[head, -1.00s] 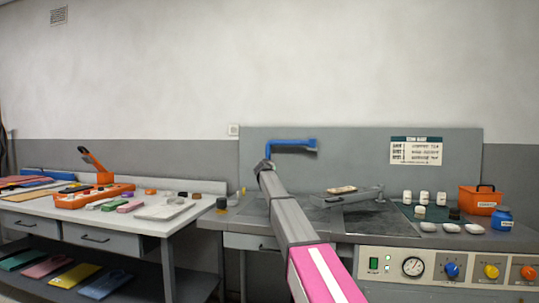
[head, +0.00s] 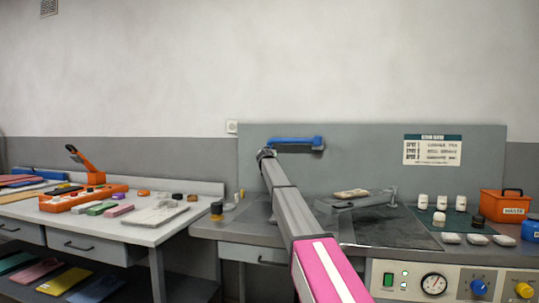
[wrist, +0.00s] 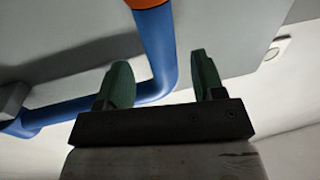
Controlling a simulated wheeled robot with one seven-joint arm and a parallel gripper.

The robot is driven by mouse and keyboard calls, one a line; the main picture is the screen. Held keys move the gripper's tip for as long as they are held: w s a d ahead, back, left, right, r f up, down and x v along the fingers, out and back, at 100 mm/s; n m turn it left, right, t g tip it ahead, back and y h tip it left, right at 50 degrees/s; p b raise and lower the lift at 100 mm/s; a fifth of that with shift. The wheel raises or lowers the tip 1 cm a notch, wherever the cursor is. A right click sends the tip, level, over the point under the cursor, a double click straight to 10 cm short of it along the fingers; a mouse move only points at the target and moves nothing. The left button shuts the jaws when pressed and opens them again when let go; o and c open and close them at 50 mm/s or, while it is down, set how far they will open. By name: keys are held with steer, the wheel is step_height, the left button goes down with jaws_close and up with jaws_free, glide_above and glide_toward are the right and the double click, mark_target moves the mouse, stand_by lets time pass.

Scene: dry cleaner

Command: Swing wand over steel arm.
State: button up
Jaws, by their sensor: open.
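A blue tube, which looks like the wand (head: 295,141), is in front of the grey back panel. A bent part of it with an orange end shows in the wrist view (wrist: 158,45). My gripper (wrist: 160,80) is open, with two green fingers. In the wrist view the tube's bend appears between the fingers, and its long run passes behind the left finger. I cannot tell whether they touch. In the head view my arm hides the gripper and the tube's left end. A grey metal arm, likely the steel arm (head: 377,199), lies low over the right bench, with a tan block on it.
The right bench has a dark plate (head: 400,228), several white bottles, an orange box (head: 505,205) and a control panel with knobs (head: 455,283). The left table (head: 150,233) holds an orange tool and coloured blocks. The air above the right bench is mostly clear.

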steer(key=w, duration=0.4)
steer(key=w+d, duration=0.1)
steer(key=w, duration=0.1)
steer(key=shift+w, duration=0.3)
jaws_close()
